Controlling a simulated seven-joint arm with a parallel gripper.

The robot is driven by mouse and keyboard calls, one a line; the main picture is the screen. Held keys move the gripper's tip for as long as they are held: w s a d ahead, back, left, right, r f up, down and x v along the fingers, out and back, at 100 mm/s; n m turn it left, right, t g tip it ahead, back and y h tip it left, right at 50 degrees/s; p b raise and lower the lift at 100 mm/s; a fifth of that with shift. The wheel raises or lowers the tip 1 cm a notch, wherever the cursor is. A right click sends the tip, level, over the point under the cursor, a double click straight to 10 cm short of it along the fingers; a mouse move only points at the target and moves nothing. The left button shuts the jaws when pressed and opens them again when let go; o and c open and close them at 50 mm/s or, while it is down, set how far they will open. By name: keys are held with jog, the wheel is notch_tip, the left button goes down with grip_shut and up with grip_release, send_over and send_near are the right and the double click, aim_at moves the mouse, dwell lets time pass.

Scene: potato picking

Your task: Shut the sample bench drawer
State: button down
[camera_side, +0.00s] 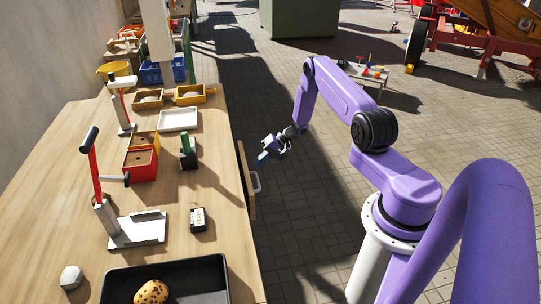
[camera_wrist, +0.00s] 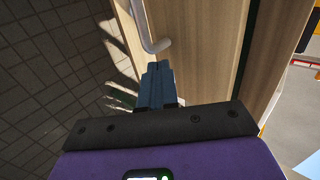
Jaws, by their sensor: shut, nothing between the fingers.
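The sample bench drawer (camera_side: 246,179) is at the right edge of the wooden bench. Its wooden front stands a little out from the bench edge, with a pale bar handle (camera_side: 257,183) on its outer face. In the wrist view the handle (camera_wrist: 154,36) is just beyond my fingertips, beside the wooden drawer front (camera_wrist: 185,45). A narrow dark strip runs along the wood to the right. My gripper (camera_side: 263,157) is shut and empty, outside the bench near the far end of the drawer front. Its blue fingers (camera_wrist: 158,68) point toward the handle area; I cannot tell whether they touch anything.
On the bench top (camera_side: 60,190) are a black tray (camera_side: 215,270) with a potato (camera_side: 151,292), a red-handled press (camera_side: 96,170), a red box (camera_side: 140,166) and a green-and-black device (camera_side: 188,152). The paved floor (camera_side: 300,215) beside the drawer is clear.

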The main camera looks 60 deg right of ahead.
jog(key=shift+w+a, duration=1)
jog(key=shift+w+a, duration=1.6)
jog(key=shift+a, duration=0.1)
